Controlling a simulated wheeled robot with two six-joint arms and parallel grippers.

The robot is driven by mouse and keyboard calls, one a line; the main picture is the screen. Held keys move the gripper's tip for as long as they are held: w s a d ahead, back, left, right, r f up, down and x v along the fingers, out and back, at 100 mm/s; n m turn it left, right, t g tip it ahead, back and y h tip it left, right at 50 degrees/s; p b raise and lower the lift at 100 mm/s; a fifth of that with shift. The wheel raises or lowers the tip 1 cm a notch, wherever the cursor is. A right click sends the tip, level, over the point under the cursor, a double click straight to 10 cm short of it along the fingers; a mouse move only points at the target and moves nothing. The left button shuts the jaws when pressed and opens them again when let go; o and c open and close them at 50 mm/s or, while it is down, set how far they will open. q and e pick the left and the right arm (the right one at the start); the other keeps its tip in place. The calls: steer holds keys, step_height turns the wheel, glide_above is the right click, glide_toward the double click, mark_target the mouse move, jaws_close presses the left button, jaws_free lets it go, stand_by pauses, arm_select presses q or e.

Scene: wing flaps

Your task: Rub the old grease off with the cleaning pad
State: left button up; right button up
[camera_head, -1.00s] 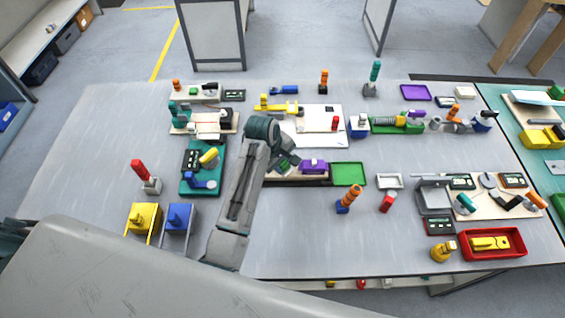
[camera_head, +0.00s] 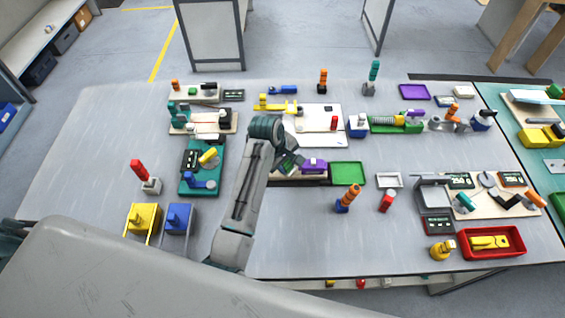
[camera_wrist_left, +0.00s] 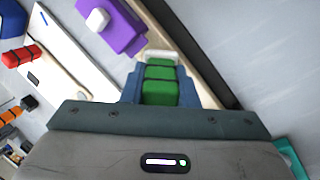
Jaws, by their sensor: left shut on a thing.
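My left gripper (camera_wrist_left: 152,82) is shut on a green block with black bands (camera_wrist_left: 160,93), which I take to be the cleaning pad's handle. A whitish strip (camera_wrist_left: 160,55) shows at its far end, past the blue fingers. In the head view my left gripper (camera_head: 289,163) is over the left part of a long pale board with a dark edge (camera_head: 300,180), just left of a purple block (camera_head: 313,166). The purple block with a white knob also shows in the wrist view (camera_wrist_left: 118,32). Contact between pad and board cannot be told. I cannot make out any grease. My right gripper is not in view.
A green tray (camera_head: 350,173) lies right of the purple block. A white board (camera_head: 312,127) with a red piece is behind. A teal fixture (camera_head: 200,180) stands left of my arm.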

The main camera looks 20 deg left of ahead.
arm_select(q)
steer(key=shift+s+a, duration=0.2)
steer(key=shift+a, duration=0.4)
steer(key=shift+s+a, duration=0.15)
steer(key=shift+a, duration=0.45)
steer(key=shift+w+d, duration=0.2)
steer(key=shift+d, duration=0.45)
steer(key=shift+w+d, duration=0.2)
steer(key=shift+d, duration=0.4)
steer(key=shift+s+a, duration=0.25)
steer(key=shift+a, duration=0.4)
steer(key=shift+r, duration=3.5)
